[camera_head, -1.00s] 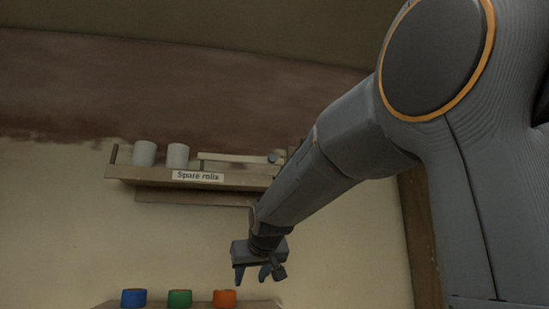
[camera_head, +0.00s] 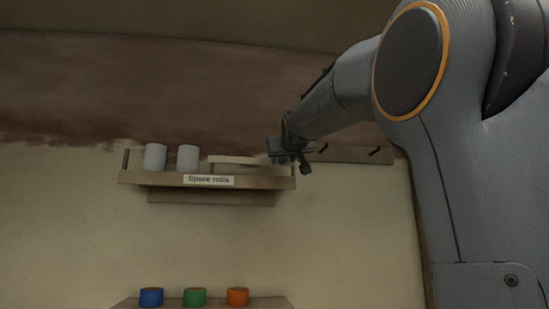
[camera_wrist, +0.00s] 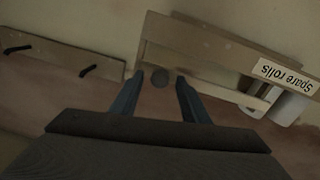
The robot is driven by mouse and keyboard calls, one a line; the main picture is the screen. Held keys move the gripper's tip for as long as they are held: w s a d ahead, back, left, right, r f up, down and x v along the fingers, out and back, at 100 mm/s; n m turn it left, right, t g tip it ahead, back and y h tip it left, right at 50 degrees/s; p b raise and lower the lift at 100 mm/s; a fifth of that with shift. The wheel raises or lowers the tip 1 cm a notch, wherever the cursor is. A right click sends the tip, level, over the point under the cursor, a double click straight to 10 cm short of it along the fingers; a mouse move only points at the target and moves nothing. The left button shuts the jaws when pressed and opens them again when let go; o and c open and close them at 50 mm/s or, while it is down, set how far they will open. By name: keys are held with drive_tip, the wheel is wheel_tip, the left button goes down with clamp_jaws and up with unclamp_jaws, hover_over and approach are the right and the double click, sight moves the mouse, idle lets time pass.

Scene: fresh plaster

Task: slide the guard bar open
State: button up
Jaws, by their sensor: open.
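The guard bar (camera_head: 238,160) is a pale wooden bar along the right part of the front of the wall shelf marked "Spare rolls". In the wrist view the bar (camera_wrist: 225,91) runs from a dark round knob (camera_wrist: 160,77) toward the white rolls. My gripper (camera_head: 290,160) is at the shelf's right end and hides the knob in the head view. In the wrist view my gripper (camera_wrist: 159,80) is open, with one finger on each side of the knob. I cannot tell whether the fingers touch it.
Two white rolls (camera_head: 155,157) stand on the left of the shelf (camera_head: 150,178). A board with dark pegs (camera_head: 350,154) is on the wall to the right. The wall between is clear.

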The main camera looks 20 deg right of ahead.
drive_tip(key=shift+x, duration=0.8)
clamp_jaws()
